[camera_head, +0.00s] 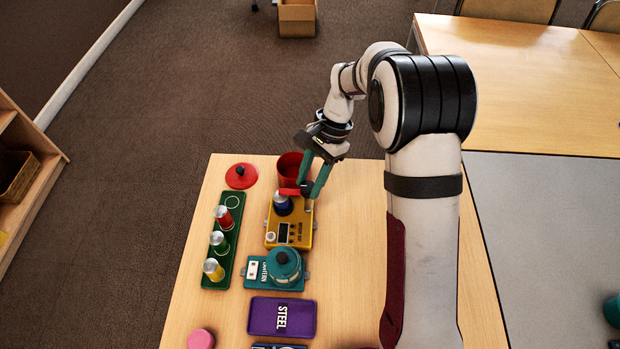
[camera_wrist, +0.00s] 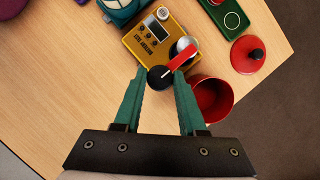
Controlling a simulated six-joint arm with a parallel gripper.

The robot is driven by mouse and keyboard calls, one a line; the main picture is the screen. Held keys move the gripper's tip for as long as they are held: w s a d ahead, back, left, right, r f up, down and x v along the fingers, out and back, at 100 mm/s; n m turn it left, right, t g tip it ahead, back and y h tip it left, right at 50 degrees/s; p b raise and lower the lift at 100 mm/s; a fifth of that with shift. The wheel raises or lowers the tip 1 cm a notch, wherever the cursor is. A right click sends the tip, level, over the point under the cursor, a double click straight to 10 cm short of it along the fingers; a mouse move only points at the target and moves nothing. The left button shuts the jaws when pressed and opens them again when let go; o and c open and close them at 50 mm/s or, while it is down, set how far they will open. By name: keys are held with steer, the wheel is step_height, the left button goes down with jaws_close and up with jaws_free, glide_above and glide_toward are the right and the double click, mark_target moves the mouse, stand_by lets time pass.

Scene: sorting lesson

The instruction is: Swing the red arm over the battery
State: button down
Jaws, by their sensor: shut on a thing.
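The yellow tester (camera_head: 298,238) lies on the table, with a small display and a knob. A blue battery (camera_head: 283,207) with a silver top stands upright on it; its silver top (camera_wrist: 184,45) also shows in the wrist view. The red arm (camera_wrist: 180,60) runs from a black pivot knob (camera_wrist: 160,78) towards the battery and overlaps its top in the wrist view. In the head view the red arm (camera_head: 289,191) reaches left to the battery's top edge. My gripper (camera_wrist: 160,76) has its green fingers on either side of the pivot knob, shut on it.
A red cup (camera_wrist: 213,98) stands close beside my right finger in the wrist view. A red lid (camera_head: 241,176) and a green tray (camera_head: 227,270) with several cans are to the left. A teal lantern unit (camera_head: 258,284) and a purple STEEL tray (camera_head: 262,316) lie nearer.

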steer(key=shift+c, duration=2.4)
jaws_free()
steer(key=v, duration=1.5)
steer(key=shift+r, duration=0.4)
